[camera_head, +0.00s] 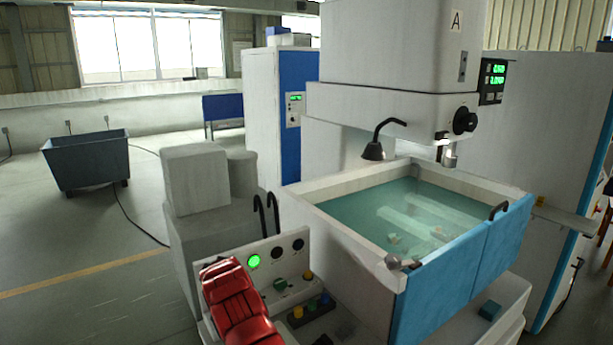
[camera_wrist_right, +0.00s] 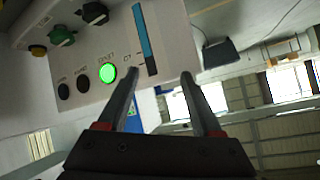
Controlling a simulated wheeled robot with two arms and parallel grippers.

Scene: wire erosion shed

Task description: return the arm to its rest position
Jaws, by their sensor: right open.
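My right arm (camera_head: 236,304), red, comes up from the bottom of the head view in front of the left part of the control panel (camera_head: 316,262). Its fingers cannot be made out there. In the right wrist view my right gripper (camera_wrist_right: 160,75) is open, with two dark fingers apart and nothing between them. The panel (camera_wrist_right: 179,52) lies beyond the fingertips in that view; whether they touch it I cannot tell. A round lamp (camera_head: 253,261) glows green on the panel; it also shows in the right wrist view (camera_wrist_right: 108,73). My left gripper is in neither view.
A water-filled tank (camera_head: 345,232) with blue front doors (camera_head: 450,265) stands right of the panel, under the machine head (camera_head: 390,105). Grey blocks (camera_head: 195,180) and two dark hooks (camera_head: 273,213) stand behind the panel.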

